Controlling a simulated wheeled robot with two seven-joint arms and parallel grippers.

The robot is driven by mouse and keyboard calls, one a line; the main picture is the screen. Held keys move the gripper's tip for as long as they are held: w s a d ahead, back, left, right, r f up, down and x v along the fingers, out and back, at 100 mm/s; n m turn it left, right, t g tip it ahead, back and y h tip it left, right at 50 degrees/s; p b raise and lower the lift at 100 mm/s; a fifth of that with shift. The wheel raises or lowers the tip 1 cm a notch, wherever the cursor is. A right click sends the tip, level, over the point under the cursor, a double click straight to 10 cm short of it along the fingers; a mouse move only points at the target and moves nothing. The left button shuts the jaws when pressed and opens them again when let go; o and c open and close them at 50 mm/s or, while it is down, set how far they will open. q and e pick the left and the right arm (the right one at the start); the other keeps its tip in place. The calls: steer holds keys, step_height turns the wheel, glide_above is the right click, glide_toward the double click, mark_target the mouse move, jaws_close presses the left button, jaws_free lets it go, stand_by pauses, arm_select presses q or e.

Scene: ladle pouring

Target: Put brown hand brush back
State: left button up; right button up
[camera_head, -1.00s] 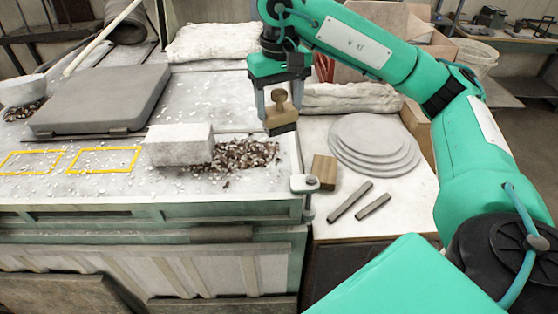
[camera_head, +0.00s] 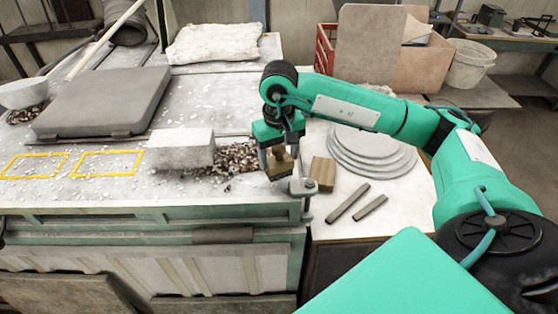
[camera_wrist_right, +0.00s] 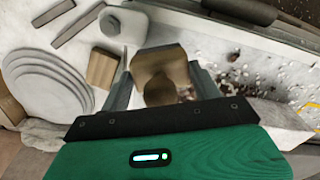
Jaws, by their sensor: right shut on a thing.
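The brown hand brush (camera_head: 281,164) is between the fingers of my right gripper (camera_head: 279,154), near the right edge of the worktop. Its wooden block also shows between the two fingers in the right wrist view (camera_wrist_right: 161,72). My right gripper is shut on it. The brush hangs upright with its dark bristle side down, close to the clamp at the table corner. I cannot tell whether its bristles touch the surface. My left gripper is not in view.
A wooden block (camera_head: 323,173), two dark rods (camera_head: 370,205) and a stack of grey discs (camera_head: 372,152) lie on the side table (camera_head: 330,228). A clamp (camera_head: 304,187) stands at the corner. A white block (camera_head: 180,150) and dark scraps (camera_head: 236,158) lie left of the brush.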

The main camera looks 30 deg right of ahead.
mark_target(279, 159)
step_height(279, 159, down, 3)
steer(key=shift+f+p, duration=0.15)
steer(key=shift+p, duration=0.4)
steer(key=shift+f, duration=0.1)
steer(key=o, duration=1)
steer(key=shift+c, duration=0.2)
steer(key=shift+r, duration=0.25)
step_height(279, 159, up, 10)
steer(key=b, duration=0.4)
steer(key=shift+b, duration=0.4)
steer(key=shift+r, duration=0.9)
